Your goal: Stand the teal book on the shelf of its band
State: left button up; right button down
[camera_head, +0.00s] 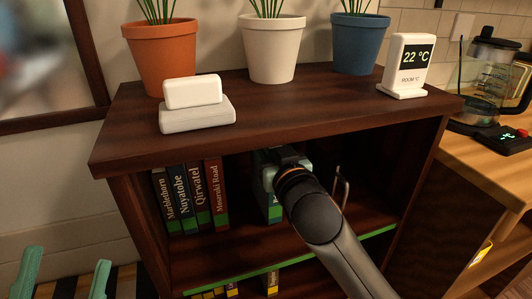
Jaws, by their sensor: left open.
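The teal book (271,207) is inside the upper shelf (240,240) of the dark bookcase, roughly upright, with a green band at its foot. Whether its foot touches the board, I cannot tell. My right gripper (272,163) is at the book's upper part, under the bookcase top; the wrist hides its fingers, so its grip is unclear. A green strip (300,262) runs along this shelf's front edge. My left gripper (62,272) is at the lower left, away from the bookcase, its two teal fingers apart and empty.
Several green-banded books (190,195) stand at the shelf's left. A thin metal bookend (342,187) stands right of my wrist. Yellow-banded books (222,291) show below. Three pots, a white block stack (195,112) and a thermometer display (405,63) stand on top. A counter (480,160) is right.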

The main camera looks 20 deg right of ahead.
pick_arm(q)
jog(key=shift+w+d+f+n, duration=0.15)
jog(key=shift+w+f, duration=0.2)
jog(key=shift+f, duration=0.15)
jog(key=shift+w+d+f+n, duration=0.15)
jog(key=shift+w+f, duration=0.15)
jog(key=shift+f, duration=0.2)
pick_arm(e)
jog(key=shift+w+f, duration=0.1)
jog(key=shift+f, duration=0.55)
pick_arm(q)
jog(key=shift+b, duration=0.3)
pick_arm(e)
jog(key=shift+f, duration=0.2)
pick_arm(q)
jog(key=shift+f, duration=0.1)
pick_arm(e)
jog(key=shift+c, duration=2.4)
grip_release()
